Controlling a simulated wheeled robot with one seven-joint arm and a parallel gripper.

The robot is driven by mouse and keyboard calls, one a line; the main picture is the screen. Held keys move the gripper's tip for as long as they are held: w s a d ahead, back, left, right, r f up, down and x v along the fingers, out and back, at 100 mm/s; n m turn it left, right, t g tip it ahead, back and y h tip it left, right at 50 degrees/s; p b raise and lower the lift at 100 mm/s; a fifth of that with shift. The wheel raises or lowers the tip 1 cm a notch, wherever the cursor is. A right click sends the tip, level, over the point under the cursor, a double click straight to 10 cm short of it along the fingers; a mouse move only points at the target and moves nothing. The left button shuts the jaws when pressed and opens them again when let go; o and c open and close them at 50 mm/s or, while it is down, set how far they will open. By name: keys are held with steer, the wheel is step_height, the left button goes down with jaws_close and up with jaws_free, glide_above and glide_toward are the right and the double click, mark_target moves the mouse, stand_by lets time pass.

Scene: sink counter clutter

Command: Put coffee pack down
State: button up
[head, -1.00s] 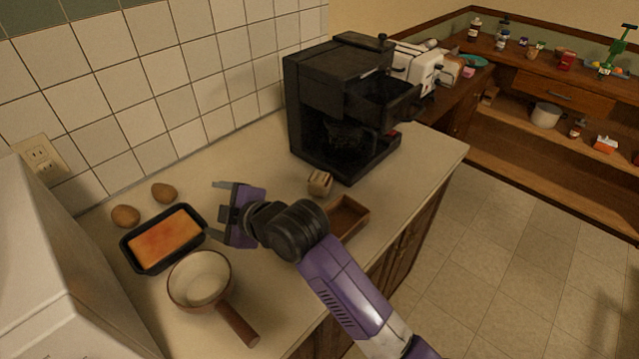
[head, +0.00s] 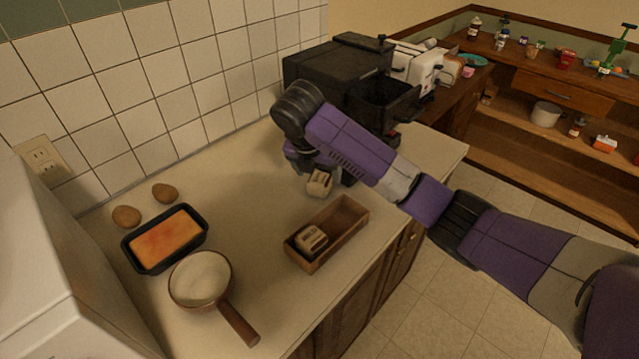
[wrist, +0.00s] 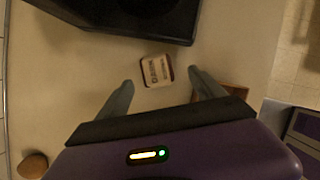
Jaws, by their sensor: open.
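A small beige pack with brown print (head: 320,182) sits on the counter in front of the coffee machine. A similar pack (head: 311,240) lies in the near end of the wooden tray (head: 345,215). I cannot tell from the pictures which is the coffee pack. My gripper (wrist: 161,76) is open and points down over the counter pack, which shows in the wrist view (wrist: 157,70) between and just beyond the fingertips. No contact is visible. In the head view my arm hides most of the gripper.
The black coffee machine (head: 330,75) stands close to my gripper. A loaf pan (head: 165,240), a saucepan (head: 200,280) and two potatoes (head: 126,217) are at the left. The counter between them and the tray is clear.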

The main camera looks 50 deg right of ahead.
mark_target(319, 178)
steer(key=shift+w+p+x, duration=0.15)
steer(key=shift+p+x, duration=0.15)
steer(key=shift+x, duration=1)
steer(key=shift+w+p+x, duration=0.15)
steer(key=shift+p+x, duration=0.15)
steer(key=shift+x, duration=1)
steer(key=shift+d+r, duration=0.1)
steer(key=shift+r, duration=0.05)
steer(key=c, duration=1.5)
step_height(319, 178, up, 20)
steer(key=shift+p, duration=0.5)
steer(key=shift+c, duration=0.3)
